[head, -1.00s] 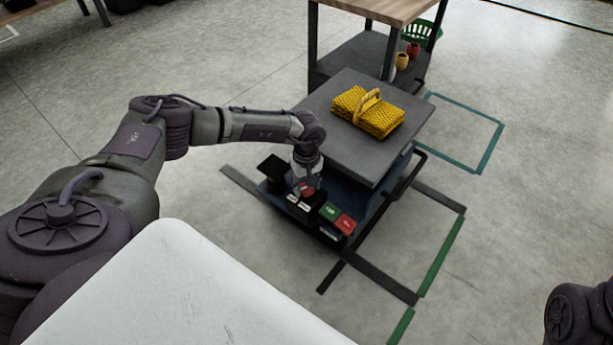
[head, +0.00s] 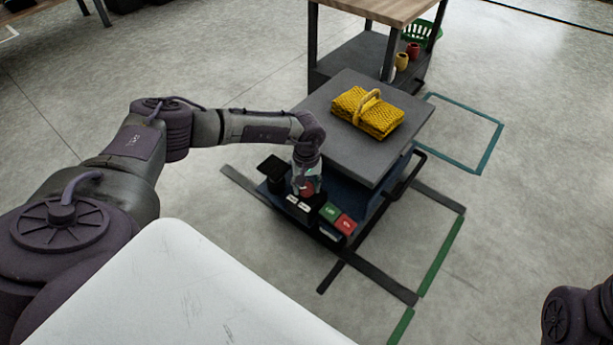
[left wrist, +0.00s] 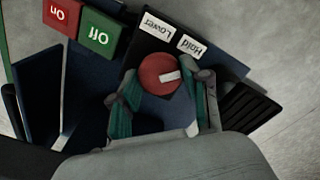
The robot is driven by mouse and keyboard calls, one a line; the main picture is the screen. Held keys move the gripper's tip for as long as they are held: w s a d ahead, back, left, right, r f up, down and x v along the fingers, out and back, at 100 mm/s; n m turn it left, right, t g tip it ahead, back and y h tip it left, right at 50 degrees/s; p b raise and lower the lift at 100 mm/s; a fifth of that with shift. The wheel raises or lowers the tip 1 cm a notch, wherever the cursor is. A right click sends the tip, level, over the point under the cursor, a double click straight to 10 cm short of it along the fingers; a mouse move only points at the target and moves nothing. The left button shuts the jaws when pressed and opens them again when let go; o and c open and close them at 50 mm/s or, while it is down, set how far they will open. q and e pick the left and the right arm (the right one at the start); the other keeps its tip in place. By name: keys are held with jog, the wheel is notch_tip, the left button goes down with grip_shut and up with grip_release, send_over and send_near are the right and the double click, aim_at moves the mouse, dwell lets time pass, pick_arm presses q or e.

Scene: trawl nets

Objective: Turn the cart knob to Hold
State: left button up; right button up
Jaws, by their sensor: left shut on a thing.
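The cart (head: 345,150) stands ahead with a dark control panel on its near side. The round red knob (left wrist: 157,68) has a white mark on its right part, pointing roughly to the right in the left wrist view. The Hold label (left wrist: 192,46) lies up and right of the knob, and the Lower label (left wrist: 159,25) lies above it; both read upside down. My left gripper (left wrist: 163,84) is shut on the knob, its teal-padded fingers on either side. In the head view my left gripper (head: 306,188) partly hides the knob. Only part of my right arm shows, not its gripper.
Beside the labels are a green Off button (left wrist: 99,33) and a red On button (left wrist: 62,14). A folded yellow net (head: 367,112) lies on the cart top. A wooden-topped bench (head: 375,10) stands behind. The floor on the right is open, with tape marks.

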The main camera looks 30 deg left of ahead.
aim_at(307, 188)
pick_arm(q)
jog(key=o, duration=1.1)
jog(key=shift+o, duration=0.2)
notch_tip(307, 188, up, 12)
